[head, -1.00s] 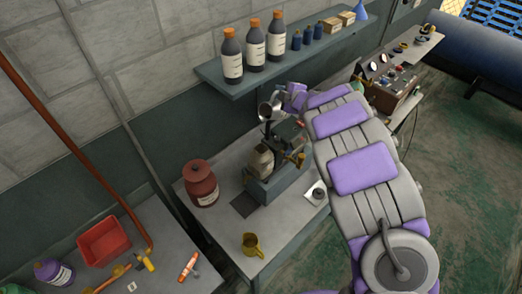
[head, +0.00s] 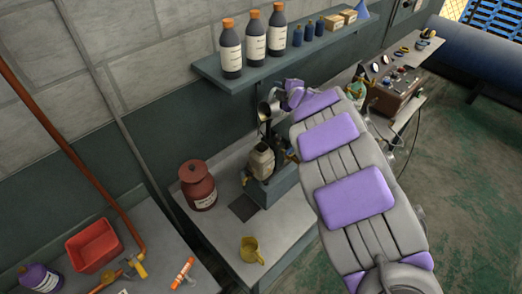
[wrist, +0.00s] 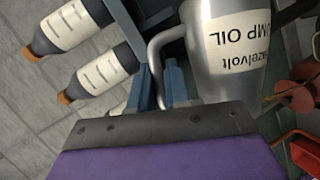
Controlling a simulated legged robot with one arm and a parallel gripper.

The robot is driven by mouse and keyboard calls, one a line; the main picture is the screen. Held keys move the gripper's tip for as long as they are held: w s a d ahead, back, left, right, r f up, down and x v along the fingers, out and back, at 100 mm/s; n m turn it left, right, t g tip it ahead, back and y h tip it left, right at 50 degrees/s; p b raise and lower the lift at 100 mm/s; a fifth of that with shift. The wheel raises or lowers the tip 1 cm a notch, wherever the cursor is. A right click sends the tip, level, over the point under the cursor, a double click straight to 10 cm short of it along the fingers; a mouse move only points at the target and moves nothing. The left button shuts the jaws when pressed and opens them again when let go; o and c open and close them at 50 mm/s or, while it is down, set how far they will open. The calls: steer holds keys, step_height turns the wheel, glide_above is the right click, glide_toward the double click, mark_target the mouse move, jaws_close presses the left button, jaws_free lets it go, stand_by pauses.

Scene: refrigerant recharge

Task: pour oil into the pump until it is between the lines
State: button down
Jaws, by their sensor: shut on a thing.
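The metal oil jug (head: 267,109) is tilted above the pump, its mouth facing down and left. In the wrist view the jug (wrist: 235,45) shows a white "PUMP OIL" label, upside down. My gripper (wrist: 168,82) is shut on the jug's handle (wrist: 157,50); in the head view it (head: 288,97) is at the jug's right. The pump (head: 262,160) stands below on the bench, partly hidden by my arm. A dark strip lies between jug and pump; I cannot tell whether it is oil. The level lines are too small to read.
A shelf (head: 290,58) with several bottles runs behind the jug. A red-brown canister (head: 198,185) stands left of the pump, and a yellow mug (head: 251,249) in front. A gauge box (head: 394,90) is at the right. The bench front has free room.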

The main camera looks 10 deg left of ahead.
steer(key=shift+w+d+b, duration=0.45)
steer(key=shift+w+b, duration=0.15)
steer(key=shift+b, duration=0.15)
stand_by(0.5)
steer(key=shift+n+b, duration=0.4)
steer(key=shift+b, duration=0.15)
stand_by(0.5)
steer(key=shift+s+a+t+b, duration=0.1)
steer(key=shift+s+t+b, duration=0.15)
steer(key=shift+b, duration=0.35)
stand_by(0.4)
steer(key=p, duration=0.3)
steer(key=shift+w+d+r, duration=0.2)
steer(key=shift+w+r, duration=0.05)
steer(key=shift+r, duration=0.15)
steer(key=shift+w+d+r+m+p, duration=0.2)
steer(key=shift+m+p, duration=0.1)
steer(key=shift+p, duration=0.55)
steer(key=w+d+m+g+p, duration=0.1)
steer(key=p, duration=0.7)
steer(key=shift+w+d+m, duration=0.25)
steer(key=shift+d+m, duration=0.05)
steer(key=shift+w+d+f+g+y, duration=0.1)
steer(key=shift+d+f+g+y, duration=0.15)
steer(key=shift+f+y, duration=0.1)
steer(key=shift+a, duration=0.1)
